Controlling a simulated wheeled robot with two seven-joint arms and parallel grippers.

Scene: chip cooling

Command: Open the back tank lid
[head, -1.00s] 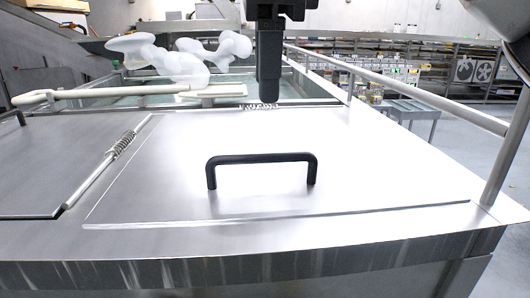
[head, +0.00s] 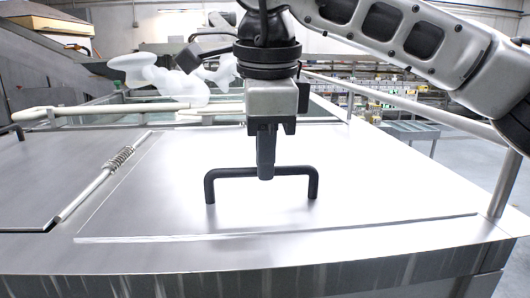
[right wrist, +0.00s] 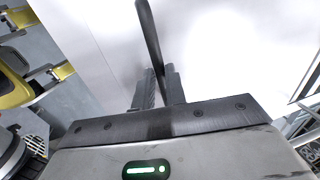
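The tank lid (head: 370,190) is a flat bright metal panel lying level in the tank top, closed. A black bar handle (head: 225,172) stands up near its front edge. My right gripper (head: 265,172) points down at the middle of this handle in the head view. In the right wrist view the handle (right wrist: 149,35) runs between the two close-set fingers of my right gripper (right wrist: 160,88), which look shut on it. Part of the bar is hidden behind the fingers. My left gripper is not in view.
A metal hinge rod with a spring (head: 105,180) lies left of the lid, beside another panel (head: 50,185). A rail (head: 420,112) runs along the right side of the tank. White steam-like shapes (head: 165,80) hang over the back. The lid's surface is clear.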

